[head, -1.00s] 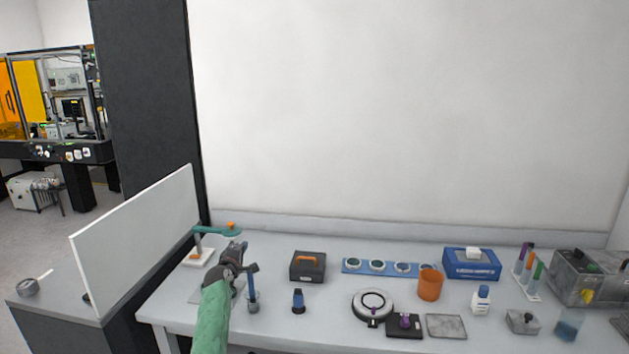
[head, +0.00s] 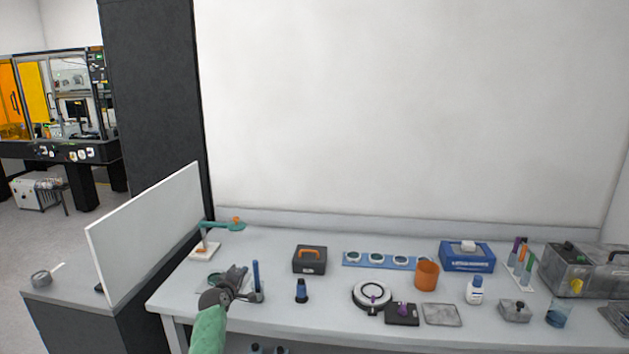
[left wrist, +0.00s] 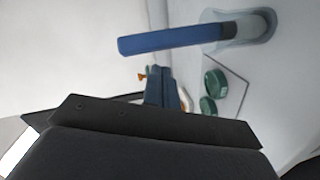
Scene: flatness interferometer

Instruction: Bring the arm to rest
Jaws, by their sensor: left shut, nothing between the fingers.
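My left gripper (head: 238,275) is at the left part of the bench in the head view, its green arm coming up from the bottom edge. Its fingers are shut with nothing between them. A blue-handled tool (head: 256,276) stands upright in a holder just right of the gripper; in the left wrist view the blue handle (left wrist: 172,39) shows close by, apart from the fingers. The dark gripper body fills the lower part of that view. My right gripper is not in view.
The bench holds a teal-armed stand (head: 207,246), a black case (head: 309,259), a blue strip of round optics (head: 381,260), a ring-shaped instrument (head: 373,296), an orange cup (head: 427,274) and a blue tissue box (head: 467,257). A white panel (head: 145,235) stands at the left.

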